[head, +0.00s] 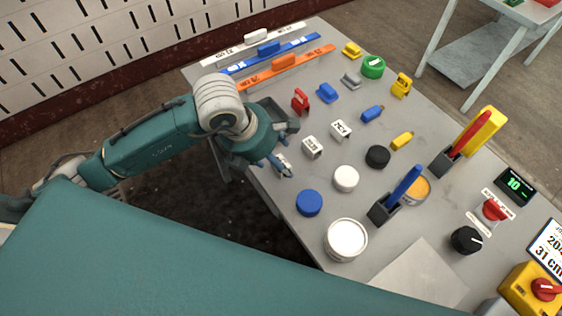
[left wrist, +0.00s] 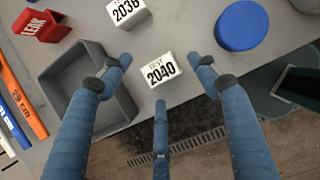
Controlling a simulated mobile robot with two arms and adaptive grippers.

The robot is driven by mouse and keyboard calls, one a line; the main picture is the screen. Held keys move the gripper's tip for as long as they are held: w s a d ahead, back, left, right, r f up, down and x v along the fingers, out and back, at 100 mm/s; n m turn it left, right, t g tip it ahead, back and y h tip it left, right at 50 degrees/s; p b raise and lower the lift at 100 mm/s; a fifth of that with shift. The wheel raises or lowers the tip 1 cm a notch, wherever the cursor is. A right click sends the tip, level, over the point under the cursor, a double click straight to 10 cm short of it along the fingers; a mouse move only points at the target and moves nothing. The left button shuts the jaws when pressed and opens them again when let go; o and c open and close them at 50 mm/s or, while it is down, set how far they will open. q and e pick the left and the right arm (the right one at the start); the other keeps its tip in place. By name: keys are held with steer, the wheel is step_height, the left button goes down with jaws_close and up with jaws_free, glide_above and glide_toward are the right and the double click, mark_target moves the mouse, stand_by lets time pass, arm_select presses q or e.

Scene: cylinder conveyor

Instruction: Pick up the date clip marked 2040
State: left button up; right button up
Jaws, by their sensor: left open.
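The date clip marked 2040 (left wrist: 161,70) is a small white block with the words TEST 2040 on its top face, near the table edge in the left wrist view. In the head view the white clip (head: 282,159) is partly hidden by my fingers. My left gripper (head: 286,154) is open above it. In the left wrist view its three blue fingers (left wrist: 162,84) are spread around the clip, with gaps visible on every side. Another white clip, marked 2036 (left wrist: 127,12), lies beyond it. My right gripper is not in view.
A grey open tray (left wrist: 130,110) stands left of the clip, under a finger. A blue round lid (left wrist: 242,25) is at right and a red LEAK clip (left wrist: 42,26) at far left. A white tub (head: 346,239) and a white lid (head: 346,178) stand farther along the table.

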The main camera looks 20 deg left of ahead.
arm_select(q)
steer(key=shift+x, duration=1.2)
steer(key=c, duration=1)
steer(key=shift+r, duration=0.15)
